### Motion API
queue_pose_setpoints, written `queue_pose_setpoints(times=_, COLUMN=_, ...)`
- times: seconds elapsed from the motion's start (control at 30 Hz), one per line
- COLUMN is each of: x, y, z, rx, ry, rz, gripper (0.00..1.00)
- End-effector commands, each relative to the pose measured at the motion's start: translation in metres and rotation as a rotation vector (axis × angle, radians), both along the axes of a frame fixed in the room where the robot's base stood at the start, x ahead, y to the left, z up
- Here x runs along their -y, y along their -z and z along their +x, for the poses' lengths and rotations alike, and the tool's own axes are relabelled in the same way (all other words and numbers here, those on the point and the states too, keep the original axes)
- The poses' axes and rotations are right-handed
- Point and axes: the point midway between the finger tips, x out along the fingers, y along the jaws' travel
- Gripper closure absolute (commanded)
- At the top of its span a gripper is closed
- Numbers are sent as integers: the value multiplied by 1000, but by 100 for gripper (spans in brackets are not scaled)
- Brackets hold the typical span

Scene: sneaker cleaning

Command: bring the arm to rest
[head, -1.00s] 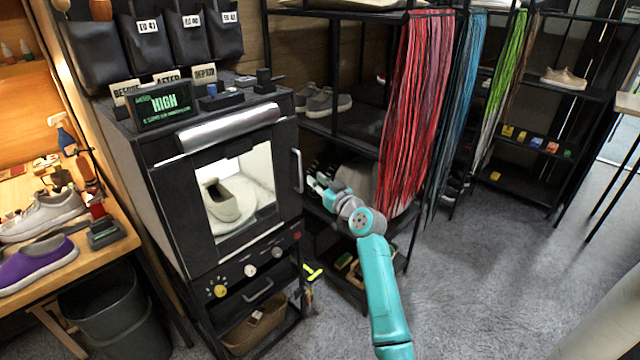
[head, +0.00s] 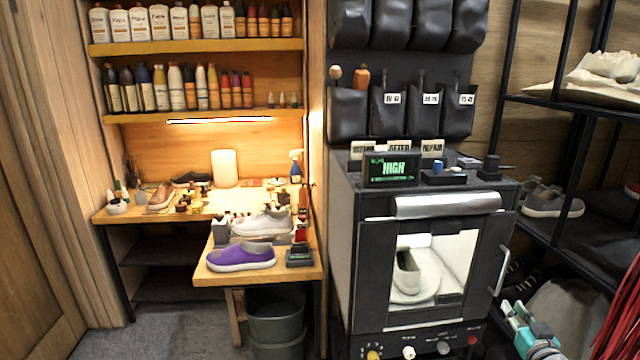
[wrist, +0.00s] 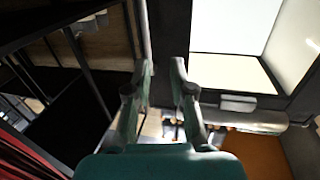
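My arm shows only partly in the head view, at the lower right, with my gripper (head: 512,308) beside the right edge of the cabinet (head: 342,230). In the wrist view the two fingers of my gripper (wrist: 162,66) stand apart with nothing between them. The cabinet's upright door handle (head: 502,270) is just above my gripper in the head view. The door looks closed. A pale shoe (head: 408,272) stands behind its window, on a light round plate.
A workbench (head: 215,277) at the left holds a purple shoe (head: 240,258) and a white sneaker (head: 263,223). A bin (head: 275,315) stands below. A dark rack (head: 560,235) with grey shoes and hanging red laces (head: 620,320) is close on the right.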

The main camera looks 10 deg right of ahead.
Motion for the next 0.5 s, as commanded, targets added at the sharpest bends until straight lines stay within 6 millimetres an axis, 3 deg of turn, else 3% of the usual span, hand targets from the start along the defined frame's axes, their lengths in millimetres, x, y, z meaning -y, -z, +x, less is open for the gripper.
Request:
queue_pose_setpoints(times=0.03, x=-17, y=20, z=-8, rx=-15, ry=0, rz=16, gripper=77)
queue_pose_setpoints(times=0.2, x=-71, y=75, z=-43, rx=-52, ry=15, rz=48, gripper=77)
queue_pose_setpoints(times=0.5, x=-161, y=144, z=-124, rx=-112, ry=27, rz=80, gripper=77)
